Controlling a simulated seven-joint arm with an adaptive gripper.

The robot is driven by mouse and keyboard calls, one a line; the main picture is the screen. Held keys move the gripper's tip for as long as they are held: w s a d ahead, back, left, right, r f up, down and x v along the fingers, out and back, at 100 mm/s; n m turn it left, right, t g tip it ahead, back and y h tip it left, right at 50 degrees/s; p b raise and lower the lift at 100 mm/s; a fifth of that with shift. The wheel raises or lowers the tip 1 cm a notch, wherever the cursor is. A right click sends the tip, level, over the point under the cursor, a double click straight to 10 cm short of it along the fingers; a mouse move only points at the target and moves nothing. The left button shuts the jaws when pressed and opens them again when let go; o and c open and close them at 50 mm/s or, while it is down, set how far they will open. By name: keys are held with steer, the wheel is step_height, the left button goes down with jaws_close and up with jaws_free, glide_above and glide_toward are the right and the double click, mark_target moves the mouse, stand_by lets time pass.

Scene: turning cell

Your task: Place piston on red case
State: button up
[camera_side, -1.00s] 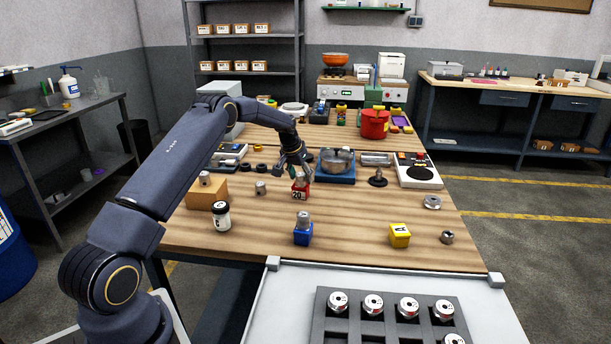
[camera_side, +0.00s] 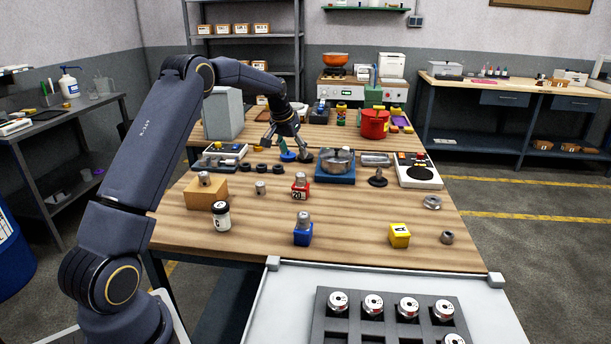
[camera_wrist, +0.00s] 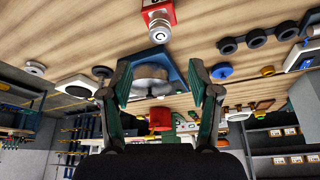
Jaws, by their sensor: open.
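The red case (camera_side: 300,193) stands on the wooden table, marked 20. A silvery metal piston (camera_side: 300,179) sits upright on top of it. In the wrist view the red case (camera_wrist: 158,12) and the piston (camera_wrist: 159,29) show at the top, apart from the fingers. My gripper (camera_side: 287,154) is open and empty, raised above the table behind the red case. Its two spread fingers (camera_wrist: 163,95) show in the wrist view with nothing between them. Another piston (camera_side: 303,218) sits on a blue case (camera_side: 303,236) in front.
A loose piston (camera_side: 260,188) stands left of the red case. A wooden block (camera_side: 206,193) carries another piston. A blue-based metal bowl (camera_side: 338,162), black rings (camera_side: 261,168) and a yellow case (camera_side: 400,236) are around. The table's front right has free room.

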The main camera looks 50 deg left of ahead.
steer(key=s+d+r+m, duration=0.1)
steer(key=s+d+r, duration=0.55)
steer(key=d, duration=0.35)
steer(key=s+d+r+m, duration=0.1)
steer(key=s+d+r, duration=0.55)
steer(key=d, duration=0.25)
steer(key=s+d+f, duration=0.1)
steer(key=s+d, duration=0.2)
steer(key=s, duration=0.3)
steer(key=s+d+f+m+t+h, duration=0.1)
steer(key=s+d, duration=0.3)
steer(key=s, duration=0.3)
steer(key=s+d+f+m, duration=0.1)
steer(key=s+d, duration=0.2)
steer(key=s, duration=0.4)
steer(key=shift+s+d+f+h, duration=0.15)
steer(key=shift+d+h, duration=0.25)
